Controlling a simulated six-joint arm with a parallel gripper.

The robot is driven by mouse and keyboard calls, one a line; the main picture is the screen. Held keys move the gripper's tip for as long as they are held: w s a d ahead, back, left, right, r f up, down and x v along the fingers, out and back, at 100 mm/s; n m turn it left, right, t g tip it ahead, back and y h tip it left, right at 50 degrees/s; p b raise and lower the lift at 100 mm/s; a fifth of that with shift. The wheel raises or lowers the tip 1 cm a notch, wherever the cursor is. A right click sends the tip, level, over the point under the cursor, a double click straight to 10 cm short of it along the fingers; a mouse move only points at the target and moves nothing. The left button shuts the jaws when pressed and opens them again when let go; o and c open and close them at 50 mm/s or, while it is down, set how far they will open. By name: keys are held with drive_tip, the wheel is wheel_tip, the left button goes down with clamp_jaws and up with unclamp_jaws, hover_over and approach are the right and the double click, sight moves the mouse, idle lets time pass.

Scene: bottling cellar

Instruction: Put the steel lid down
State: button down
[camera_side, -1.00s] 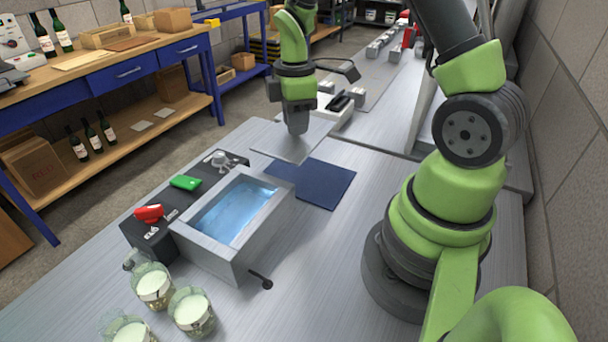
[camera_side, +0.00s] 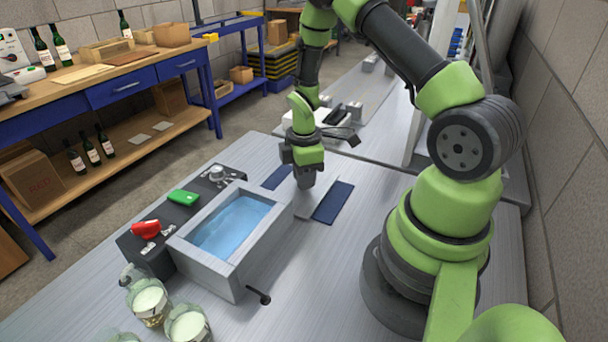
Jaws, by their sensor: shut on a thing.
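My gripper (camera_side: 306,178) points down beyond the far right corner of the open steel basin and is shut on the steel lid (camera_side: 304,205). The lid is a flat, pale grey plate, partly behind the gripper and close in colour to the bench. The basin (camera_side: 191,255) holds blue water.
A dark control panel with a red knob (camera_side: 146,229) and green switch (camera_side: 183,197) runs along the basin's left side. Glass jars (camera_side: 150,300) stand at the front left. A dark handle (camera_side: 259,295) juts from the basin's front.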

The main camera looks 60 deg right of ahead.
drive_tip(key=c, duration=1)
unclamp_jaws()
drive_tip(key=shift+f, duration=0.1)
drive_tip(key=s+a+r+m+t, duration=0.1)
drive_tip(key=a+r+m+t, duration=0.2)
drive_tip(key=r, duration=0.9)
drive_tip(key=s+a+r+m, duration=0.25)
drive_tip(key=a+r, duration=0.25)
drive_tip(key=r, duration=0.7)
drive_tip(key=shift+s+a+r+m+t+y, duration=0.35)
drive_tip(key=shift+s+a+r+m+t, duration=0.45)
drive_tip(key=shift+s+a+m, duration=0.6)
drive_tip(key=shift+s+a+r+m+t+y, duration=0.3)
drive_tip(key=shift+s+a+r+m+t, duration=0.3)
drive_tip(key=shift+s+a+r+m, duration=0.75)
drive_tip(key=shift+s+a+r+m+t+y, duration=0.35)
drive_tip(key=shift+s+a+r+m+t, duration=0.45)
drive_tip(key=shift+s, duration=0.9)
drive_tip(key=shift+f, duration=0.2)
